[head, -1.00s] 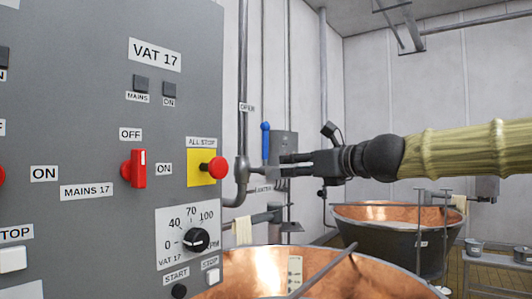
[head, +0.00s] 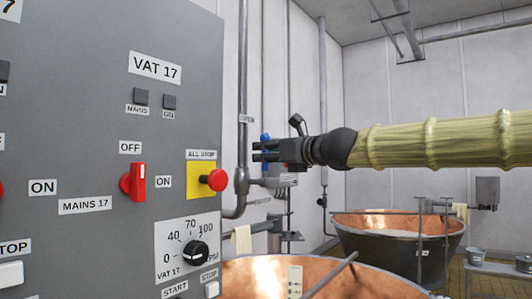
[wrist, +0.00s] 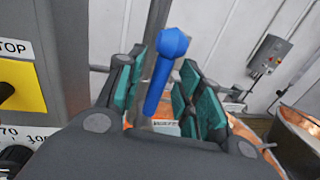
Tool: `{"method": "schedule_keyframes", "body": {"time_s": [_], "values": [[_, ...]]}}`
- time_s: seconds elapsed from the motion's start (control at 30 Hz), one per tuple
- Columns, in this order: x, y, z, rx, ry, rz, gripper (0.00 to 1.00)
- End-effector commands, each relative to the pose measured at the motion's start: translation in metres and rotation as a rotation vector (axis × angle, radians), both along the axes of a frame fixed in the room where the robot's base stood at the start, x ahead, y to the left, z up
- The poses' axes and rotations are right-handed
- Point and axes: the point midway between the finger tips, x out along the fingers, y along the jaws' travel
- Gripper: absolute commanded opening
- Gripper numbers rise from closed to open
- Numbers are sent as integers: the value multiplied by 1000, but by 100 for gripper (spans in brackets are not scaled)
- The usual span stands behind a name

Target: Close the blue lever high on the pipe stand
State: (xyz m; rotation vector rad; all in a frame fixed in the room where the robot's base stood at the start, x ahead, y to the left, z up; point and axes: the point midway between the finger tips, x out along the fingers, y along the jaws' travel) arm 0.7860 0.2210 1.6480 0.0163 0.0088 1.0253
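The blue lever (head: 265,138) stands upright on the grey pipe stand (head: 242,90), just right of the control panel. My gripper (head: 258,151) is level with the lever and overlaps it in the head view, so the lever's middle is hidden there. In the wrist view the lever (wrist: 162,75) rises between the two teal-padded fingers of my gripper (wrist: 163,85), its knob toward the fingertips. The fingers are open, with gaps showing on both sides of it. A small label that appears to read OPEN (head: 247,118) is on the pipe above.
The grey VAT 17 panel (head: 100,100) stands close on the left, its red all-stop button (head: 217,180) sticking out near my gripper. A copper vat (head: 330,280) lies below; another (head: 400,224) stands farther right.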

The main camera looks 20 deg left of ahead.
Motion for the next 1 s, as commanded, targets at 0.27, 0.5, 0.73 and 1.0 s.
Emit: {"method": "schedule_keyframes", "body": {"time_s": [0.27, 0.5, 0.73, 1.0], "values": [[5, 8, 0, 0, 0, 0, 36], [5, 8, 0, 0, 0, 0, 27], [5, 8, 0, 0, 0, 0, 0], [5, 5, 1, 3, 7, -3, 0]]}}
